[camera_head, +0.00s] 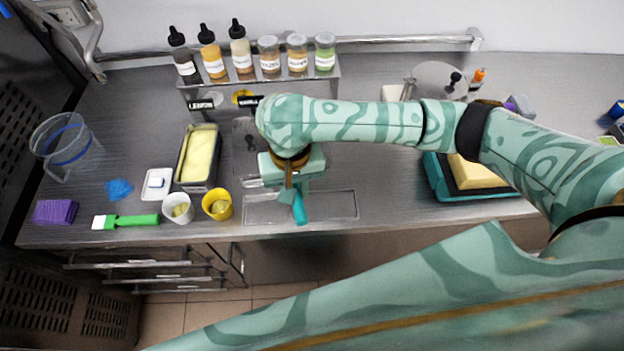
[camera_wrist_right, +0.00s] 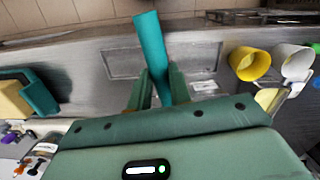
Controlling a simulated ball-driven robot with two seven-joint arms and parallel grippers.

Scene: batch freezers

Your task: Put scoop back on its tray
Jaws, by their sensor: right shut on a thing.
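The scoop shows as a teal handle (camera_head: 299,209) below my right gripper (camera_head: 287,186). In the right wrist view, the scoop's handle (camera_wrist_right: 151,45) stands up between the two fingers of my right gripper (camera_wrist_right: 158,80), which are shut on it. The scoop's head is hidden in both views. A shallow rectangular metal tray (camera_head: 335,205) lies at the front of the counter, under and beside the gripper. It also shows in the right wrist view (camera_wrist_right: 122,62), behind the handle. I cannot tell whether the scoop touches the tray. My left gripper is not in view.
A yellow cup (camera_head: 218,206) and a white cup (camera_head: 178,208) stand just left of the tray. A metal pan (camera_head: 198,185) holds something pale yellow behind them. A rack (camera_head: 330,92) of bottles and jars stands at the back. A teal tray (camera_head: 438,182) lies to the right.

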